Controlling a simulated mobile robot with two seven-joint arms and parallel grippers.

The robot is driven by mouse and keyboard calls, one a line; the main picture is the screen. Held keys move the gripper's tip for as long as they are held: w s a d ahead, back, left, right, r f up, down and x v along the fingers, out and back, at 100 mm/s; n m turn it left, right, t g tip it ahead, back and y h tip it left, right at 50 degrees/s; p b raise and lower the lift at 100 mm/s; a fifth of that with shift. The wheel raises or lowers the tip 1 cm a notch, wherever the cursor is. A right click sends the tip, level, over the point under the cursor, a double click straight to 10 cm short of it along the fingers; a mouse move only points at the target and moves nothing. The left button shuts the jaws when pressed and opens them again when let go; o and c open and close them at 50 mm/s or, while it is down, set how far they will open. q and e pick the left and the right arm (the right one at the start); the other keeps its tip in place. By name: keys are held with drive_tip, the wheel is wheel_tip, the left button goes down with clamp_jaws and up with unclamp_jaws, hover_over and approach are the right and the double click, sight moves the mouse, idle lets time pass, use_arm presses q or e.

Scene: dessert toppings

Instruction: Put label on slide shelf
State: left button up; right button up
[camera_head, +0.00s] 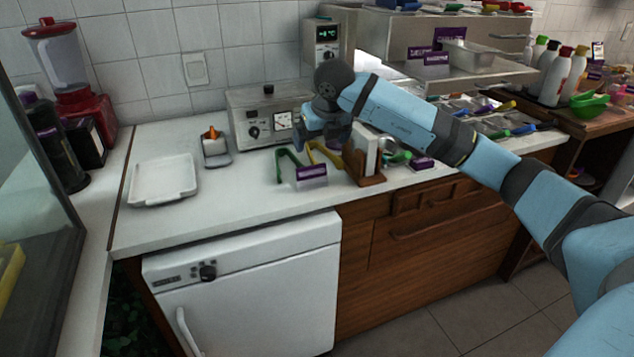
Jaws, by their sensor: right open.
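Several purple labels are in view, and I cannot tell which one the task means. One purple label (311,172) stands on a clear holder near the front of the white counter. Another purple label (422,163) lies farther right by the counter edge. More purple labels (428,57) stand on the metal slide shelf (487,74) at the back right. My right gripper (322,140) is open over the counter, behind and above the front label. Its fingers are small and dark here, and nothing shows held in them. My left gripper is not in view.
Green tongs (279,165), yellow tongs (318,148) and a wooden napkin holder (372,180) stand close to the front label. A steel appliance (250,125) is behind. A white tray (163,180) lies left. Bottles (552,75) stand right of the shelf.

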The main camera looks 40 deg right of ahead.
sight(312, 170)
drive_tip(key=b+x, duration=0.1)
drive_tip(key=x, duration=1.2)
drive_tip(key=shift+w+f+b, duration=0.2)
drive_tip(key=shift+w+b, duration=0.15)
drive_tip(key=shift+b, duration=0.05)
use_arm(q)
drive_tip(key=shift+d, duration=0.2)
use_arm(e)
drive_tip(key=shift+c, duration=0.5)
drive_tip(key=c, duration=0.7)
drive_tip(key=shift+o, duration=0.2)
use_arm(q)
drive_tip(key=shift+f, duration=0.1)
